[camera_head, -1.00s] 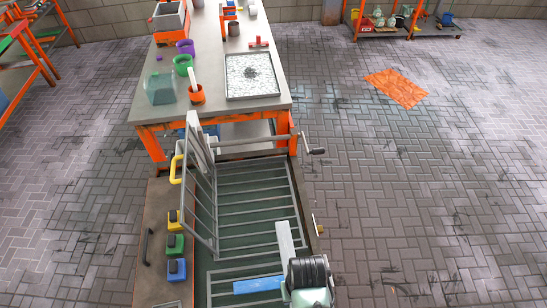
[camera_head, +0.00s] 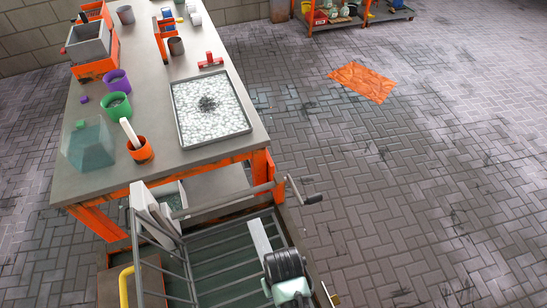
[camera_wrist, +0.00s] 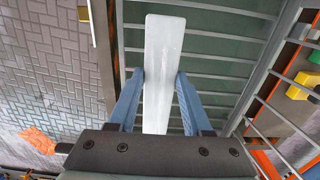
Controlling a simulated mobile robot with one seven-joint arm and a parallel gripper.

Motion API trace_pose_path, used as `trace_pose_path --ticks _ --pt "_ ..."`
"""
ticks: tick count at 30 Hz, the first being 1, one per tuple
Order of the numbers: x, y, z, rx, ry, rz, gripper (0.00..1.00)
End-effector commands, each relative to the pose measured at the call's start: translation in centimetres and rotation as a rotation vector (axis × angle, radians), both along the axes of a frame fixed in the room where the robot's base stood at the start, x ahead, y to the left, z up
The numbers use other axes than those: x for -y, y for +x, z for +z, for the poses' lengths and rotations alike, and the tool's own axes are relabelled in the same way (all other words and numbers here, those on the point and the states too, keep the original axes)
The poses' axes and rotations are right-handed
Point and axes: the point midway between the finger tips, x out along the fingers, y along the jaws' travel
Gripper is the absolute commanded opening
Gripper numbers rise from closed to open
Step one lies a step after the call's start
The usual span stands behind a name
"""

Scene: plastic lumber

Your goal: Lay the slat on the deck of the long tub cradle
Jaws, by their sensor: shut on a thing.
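The slat (camera_wrist: 162,60) is a flat, pale grey-white strip in the wrist view. My gripper (camera_wrist: 160,75) is shut on it, with one blue finger on each side of its lower half. In the head view the slat (camera_head: 260,238) lies lengthwise over the barred deck (camera_head: 215,247) of the long tub cradle, just beyond my dark wrist. The deck's grey bars (camera_wrist: 215,55) run crosswise behind the slat in the wrist view, with green below. I cannot tell whether the slat touches the bars. The fingers are hidden in the head view.
A hinged barred frame (camera_head: 160,250) stands up along the cradle's left side. A crank handle (camera_head: 306,192) sticks out at its far right. Beyond stands a workbench (camera_head: 165,135) with cups, boxes and a pebble tray (camera_head: 210,105).

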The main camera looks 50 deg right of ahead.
Motion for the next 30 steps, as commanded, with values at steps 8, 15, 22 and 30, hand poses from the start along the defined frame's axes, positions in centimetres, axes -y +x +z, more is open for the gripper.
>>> trace_pose_path --ticks 8,15,22,30 --pt "0.0 0.1 -0.7 0.002 -0.001 0.000 0.00" --pt "0.0 0.0 -0.6 0.002 -0.001 0.000 0.00" --pt "-0.1 -0.1 -2.2 0.003 -0.001 0.000 0.00" --pt "-0.1 -0.1 -5.6 0.004 -0.001 -0.001 0.00"
